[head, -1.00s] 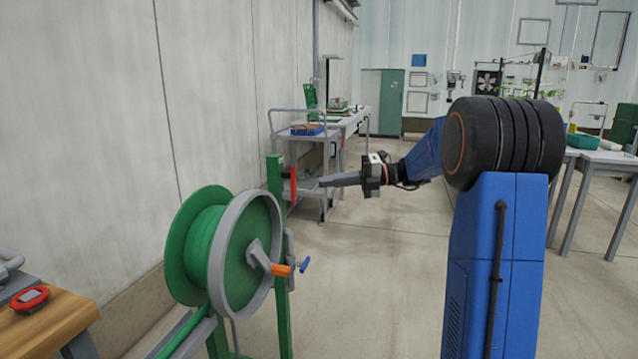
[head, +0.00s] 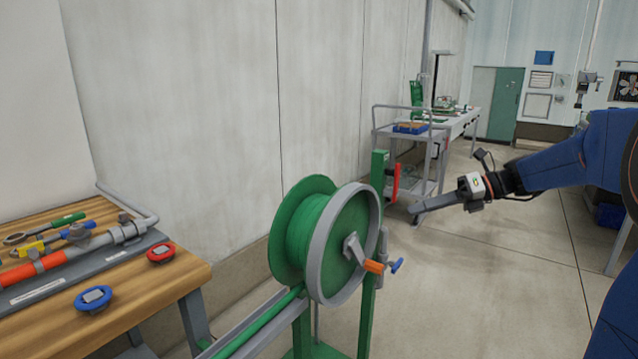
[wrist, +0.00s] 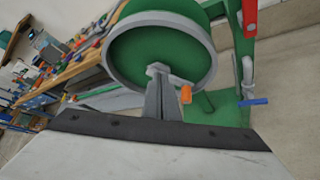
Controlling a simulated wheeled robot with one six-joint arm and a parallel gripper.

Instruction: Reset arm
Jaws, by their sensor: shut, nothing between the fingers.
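My gripper (head: 418,215) is at the right of the head view, at the end of my blue arm. Its grey fingers are together and hold nothing. They point left, toward the green hose reel (head: 310,235), and are apart from it in the head view. The reel has a grey rim, an orange crank handle (head: 374,267) and a small blue valve lever (head: 397,265). In the wrist view my gripper's fingers (wrist: 163,85) show in front of the reel (wrist: 135,60), with the orange handle (wrist: 186,94) just right of them.
A wooden bench (head: 165,295) at left carries red and blue round knobs, an orange pipe and hand tools. A grey cart (head: 440,150) stands behind the reel against the wall. The floor (head: 500,270) right of the reel is clear.

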